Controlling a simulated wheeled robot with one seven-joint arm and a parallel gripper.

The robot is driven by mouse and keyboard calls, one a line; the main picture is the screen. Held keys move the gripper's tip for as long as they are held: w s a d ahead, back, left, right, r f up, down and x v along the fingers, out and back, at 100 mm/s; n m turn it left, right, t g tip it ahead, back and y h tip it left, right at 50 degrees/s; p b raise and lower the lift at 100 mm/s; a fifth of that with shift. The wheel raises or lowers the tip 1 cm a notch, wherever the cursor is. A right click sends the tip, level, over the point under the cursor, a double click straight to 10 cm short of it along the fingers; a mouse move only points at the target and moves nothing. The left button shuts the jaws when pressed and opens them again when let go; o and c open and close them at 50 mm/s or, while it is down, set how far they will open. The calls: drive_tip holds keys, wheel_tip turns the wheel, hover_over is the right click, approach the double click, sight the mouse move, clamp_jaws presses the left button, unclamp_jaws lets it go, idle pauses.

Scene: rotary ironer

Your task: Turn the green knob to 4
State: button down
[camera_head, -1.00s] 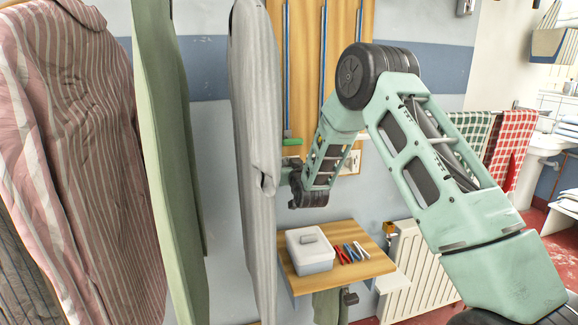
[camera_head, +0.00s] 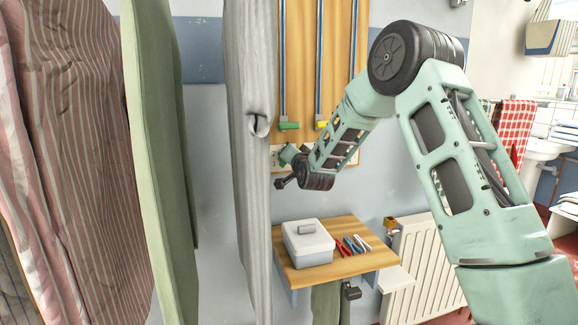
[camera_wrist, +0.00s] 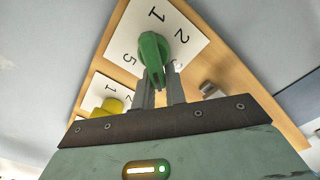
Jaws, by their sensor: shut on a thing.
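The green knob (camera_wrist: 153,52) sits on a white dial plate (camera_wrist: 122,42) with black numbers in the wrist view. I can read 1, 2 and 5 around it; my gripper hides the lower part of the dial, and the 4 does not show. My gripper (camera_wrist: 161,84) is shut on the green knob, one finger on each side of its lower end.
A yellow knob (camera_wrist: 107,106) on its own plate is left of my gripper. Hanging garments, including a grey one (camera_head: 250,120), stand close left of my arm. Below is a wooden shelf (camera_head: 340,267) with a white box (camera_head: 307,243) and tools. A radiator (camera_head: 425,262) is to the right.

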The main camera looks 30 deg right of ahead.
drive_tip(key=shift+s+d+f+m+b, duration=0.1)
drive_tip(key=shift+d+f+m+b, duration=0.15)
drive_tip(key=shift+m+b, duration=0.7)
drive_tip(key=shift+d+f+m+b, duration=0.1)
drive_tip(key=shift+f+m+b, duration=0.1)
drive_tip(key=shift+m+b, duration=0.7)
drive_tip(key=c, duration=1.4)
unclamp_jaws()
drive_tip(key=shift+c, duration=0.2)
drive_tip(key=b+v, duration=0.2)
drive_tip(key=v, duration=1.5)
drive_tip(key=shift+s, duration=0.2)
drive_tip(key=shift+a+r, duration=0.1)
